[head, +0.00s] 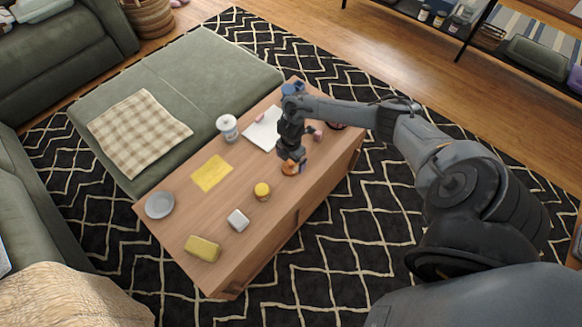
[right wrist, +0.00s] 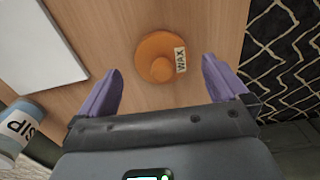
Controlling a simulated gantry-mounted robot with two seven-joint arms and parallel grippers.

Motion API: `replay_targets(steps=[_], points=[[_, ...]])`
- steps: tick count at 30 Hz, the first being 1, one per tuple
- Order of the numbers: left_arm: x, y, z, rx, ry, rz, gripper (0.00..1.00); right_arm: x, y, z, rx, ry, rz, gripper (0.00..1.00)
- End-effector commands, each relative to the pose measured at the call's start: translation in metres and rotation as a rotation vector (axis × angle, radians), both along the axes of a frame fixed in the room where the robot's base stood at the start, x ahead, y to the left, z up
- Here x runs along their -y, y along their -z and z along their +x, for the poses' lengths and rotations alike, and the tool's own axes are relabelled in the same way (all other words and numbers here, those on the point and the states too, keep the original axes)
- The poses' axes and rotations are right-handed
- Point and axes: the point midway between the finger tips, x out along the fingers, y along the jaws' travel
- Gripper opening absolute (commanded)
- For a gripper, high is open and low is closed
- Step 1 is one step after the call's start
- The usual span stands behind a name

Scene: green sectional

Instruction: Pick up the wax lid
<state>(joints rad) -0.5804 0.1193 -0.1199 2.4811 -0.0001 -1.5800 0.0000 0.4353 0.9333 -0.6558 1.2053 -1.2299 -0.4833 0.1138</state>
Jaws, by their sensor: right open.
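The wax lid (right wrist: 160,57) is a round orange disc with a knob and a tag reading "WAX", lying on the wooden table. In the head view the orange lid (head: 289,168) shows partly under my right gripper (head: 293,160). In the right wrist view the two purple fingers of my right gripper (right wrist: 161,68) are spread wide with nothing held. The lid lies centred between the fingertips and a little beyond them. My left gripper is out of view.
A green sofa (head: 190,75) adjoins.

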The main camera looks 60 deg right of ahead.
Motion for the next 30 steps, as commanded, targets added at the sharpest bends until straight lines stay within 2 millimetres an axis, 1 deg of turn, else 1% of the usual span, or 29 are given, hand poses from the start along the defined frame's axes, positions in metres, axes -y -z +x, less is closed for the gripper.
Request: replay_targets(steps=[1, 3, 6, 14, 24, 25, 30], points=[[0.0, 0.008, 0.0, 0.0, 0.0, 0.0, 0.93, -0.002, 0.013, -0.002, -0.003, 0.0, 0.001, 1.0], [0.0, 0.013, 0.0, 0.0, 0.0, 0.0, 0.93, -0.002, 0.021, -0.002, -0.001, 0.002, 0.001, 1.0], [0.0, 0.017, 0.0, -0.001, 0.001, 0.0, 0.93, -0.001, 0.028, -0.001, 0.0, 0.001, 0.0, 1.0], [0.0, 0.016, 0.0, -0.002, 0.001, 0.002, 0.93, -0.001, 0.029, -0.001, 0.0, 0.0, -0.001, 1.0], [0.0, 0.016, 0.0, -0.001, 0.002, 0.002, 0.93, -0.001, 0.028, -0.001, 0.0, 0.0, 0.0, 0.48], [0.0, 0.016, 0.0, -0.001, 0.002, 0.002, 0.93, -0.001, 0.028, -0.001, 0.0, 0.0, 0.0, 0.45], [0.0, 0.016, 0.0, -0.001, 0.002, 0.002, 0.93, -0.001, 0.028, -0.001, 0.0, 0.0, 0.0, 0.44]])
